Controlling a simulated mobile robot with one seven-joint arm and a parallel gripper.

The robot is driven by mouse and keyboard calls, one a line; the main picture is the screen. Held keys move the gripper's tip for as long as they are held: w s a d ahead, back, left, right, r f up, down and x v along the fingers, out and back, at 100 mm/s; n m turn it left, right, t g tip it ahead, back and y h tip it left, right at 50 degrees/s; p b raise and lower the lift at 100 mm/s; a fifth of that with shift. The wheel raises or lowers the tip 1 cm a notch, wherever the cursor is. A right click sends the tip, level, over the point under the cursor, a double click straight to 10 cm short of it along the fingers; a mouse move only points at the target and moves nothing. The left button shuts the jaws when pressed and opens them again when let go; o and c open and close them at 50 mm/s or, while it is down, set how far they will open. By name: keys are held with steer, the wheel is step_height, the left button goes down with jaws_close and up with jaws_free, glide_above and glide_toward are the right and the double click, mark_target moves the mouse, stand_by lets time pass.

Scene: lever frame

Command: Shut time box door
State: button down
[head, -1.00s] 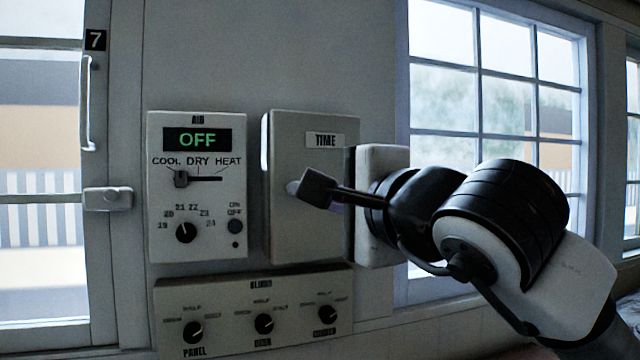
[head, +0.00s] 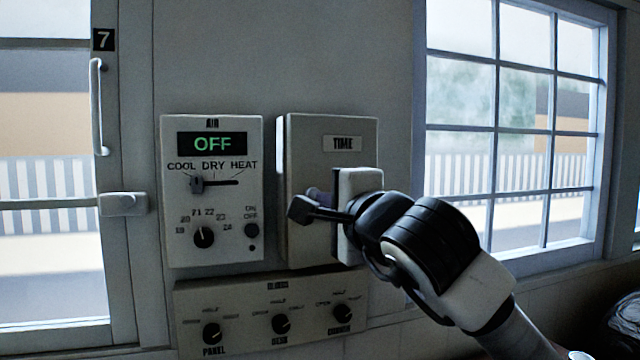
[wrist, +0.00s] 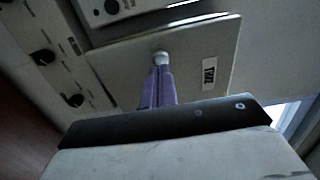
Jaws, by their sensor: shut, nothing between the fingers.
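The grey time box (head: 290,235) is on the wall, right of the air panel. Its door (head: 350,125) carries the TIME label and looks flush or nearly so; I cannot tell whether a small gap remains. In the wrist view, the door (wrist: 115,60) has a pale round knob (wrist: 160,57). My gripper (head: 313,194) is in front of the door's lower left part. Its purple fingers are shut with nothing between them, and their tips (wrist: 161,68) are at the knob, touching or very close. The knob is hidden in the head view.
The air panel (head: 213,250) reads OFF and is close on the left. A panel with several knobs (head: 230,298) is just below. A window (head: 515,130) is on the right, and a door with a handle (head: 122,204) is on the left. The wall above is clear.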

mark_target(312, 196)
steer(key=shift+p+x, duration=0.7)
steer(key=shift+x, duration=1.05)
steer(key=w+a+m+h+b, duration=0.1)
steer(key=w+a+b, duration=0.1)
steer(key=b, duration=0.3)
steer(key=shift+t+h, duration=0.3)
steer(key=shift+s, duration=0.1)
